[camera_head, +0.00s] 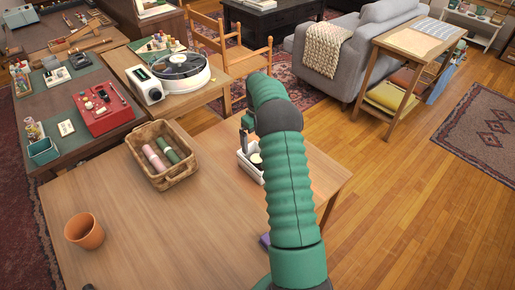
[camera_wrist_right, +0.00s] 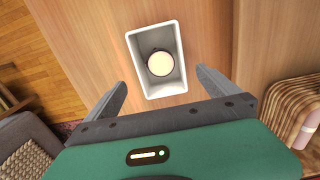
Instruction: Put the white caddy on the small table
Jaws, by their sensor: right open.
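The white caddy (camera_head: 249,173) stands on the front wooden table (camera_head: 150,240), near its right side, partly hidden behind my right arm. The right wrist view shows the caddy (camera_wrist_right: 166,88) from above, with a round, cream-topped object (camera_wrist_right: 160,64) inside. My right gripper (camera_head: 246,132) is over the caddy; in the right wrist view its open fingers (camera_wrist_right: 160,88) appear on either side of the caddy's near end, with nothing held between them. A small wooden table (camera_head: 205,86) with a turntable stands beyond. I cannot tell which table is meant. My left gripper is not in view.
A wicker basket (camera_head: 137,153) with rolled cloths and a terracotta pot (camera_head: 84,231) share the front table. A red box (camera_head: 104,110) sits on the left desk. A wooden chair (camera_head: 234,55), grey armchair (camera_head: 352,45) and side table (camera_head: 392,66) stand farther back. Floor at right is open.

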